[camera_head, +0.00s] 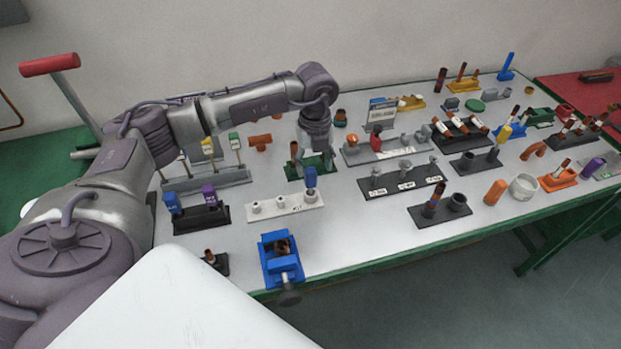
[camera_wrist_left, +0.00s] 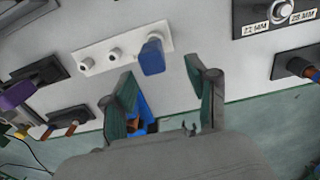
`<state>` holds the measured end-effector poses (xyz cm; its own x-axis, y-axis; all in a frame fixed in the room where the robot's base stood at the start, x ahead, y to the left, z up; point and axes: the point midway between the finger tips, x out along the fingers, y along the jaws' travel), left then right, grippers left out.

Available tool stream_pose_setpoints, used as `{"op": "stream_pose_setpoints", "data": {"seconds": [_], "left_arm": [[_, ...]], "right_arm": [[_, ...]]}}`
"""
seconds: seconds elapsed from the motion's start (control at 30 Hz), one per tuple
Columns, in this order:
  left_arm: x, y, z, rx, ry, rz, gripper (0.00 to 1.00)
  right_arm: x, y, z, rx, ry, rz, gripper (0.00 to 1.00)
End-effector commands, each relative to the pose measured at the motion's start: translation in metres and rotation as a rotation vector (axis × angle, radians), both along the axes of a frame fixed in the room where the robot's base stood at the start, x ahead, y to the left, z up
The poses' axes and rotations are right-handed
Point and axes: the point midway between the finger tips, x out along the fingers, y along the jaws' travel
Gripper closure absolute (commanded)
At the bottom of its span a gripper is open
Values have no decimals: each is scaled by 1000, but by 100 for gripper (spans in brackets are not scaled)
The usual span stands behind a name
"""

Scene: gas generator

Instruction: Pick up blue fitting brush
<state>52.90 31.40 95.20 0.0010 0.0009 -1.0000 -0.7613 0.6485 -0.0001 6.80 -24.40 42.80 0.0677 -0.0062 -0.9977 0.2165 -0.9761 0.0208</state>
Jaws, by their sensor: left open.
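The blue fitting brush (camera_head: 310,181) stands upright at the right end of a white holder (camera_head: 268,207) on the table. Its blue handle also shows in the left wrist view (camera_wrist_left: 152,57), on the white holder (camera_wrist_left: 90,58). My left gripper (camera_head: 315,152) hangs just above and behind the brush, and its fingertips are hard to make out there. In the left wrist view my left gripper (camera_wrist_left: 166,84) is open and empty, its two fingers apart, with the brush handle beyond the gap between them. My right gripper is not in view.
A blue vice (camera_head: 281,259) sits at the table's front edge. A black holder (camera_head: 202,219) with blue and purple brushes stands left of the white one. A dark holder (camera_head: 403,180) with grey fittings stands to the right. A green holder (camera_head: 308,166) lies behind.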

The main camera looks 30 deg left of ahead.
Motion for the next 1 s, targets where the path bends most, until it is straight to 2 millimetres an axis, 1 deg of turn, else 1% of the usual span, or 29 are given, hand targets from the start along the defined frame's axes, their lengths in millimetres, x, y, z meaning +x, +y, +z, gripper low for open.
{"op": "stream_pose_setpoints", "data": {"seconds": [0.13, 0.27, 0.4, 0.5, 0.6, 0.8, 0.87, 1.0], "left_arm": [[0, 0, -10, 0, 0, -1, 42], [-2, 4, -21, 0, 4, 0, 42], [-3, 11, -42, 1, 4, 0, 42], [-2, 10, -55, -1, 2, -1, 42], [-2, 10, -61, -1, -1, -1, 42], [-2, 10, -63, 0, -1, -1, 42], [-2, 10, -62, -1, -1, -1, 50], [-2, 10, -62, -1, -1, -1, 73]], "right_arm": [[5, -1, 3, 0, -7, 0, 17], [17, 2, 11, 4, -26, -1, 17], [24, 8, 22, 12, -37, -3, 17], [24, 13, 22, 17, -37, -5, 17], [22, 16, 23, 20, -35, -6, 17], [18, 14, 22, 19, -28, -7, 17], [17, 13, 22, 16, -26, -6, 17], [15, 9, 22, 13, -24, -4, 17]]}}
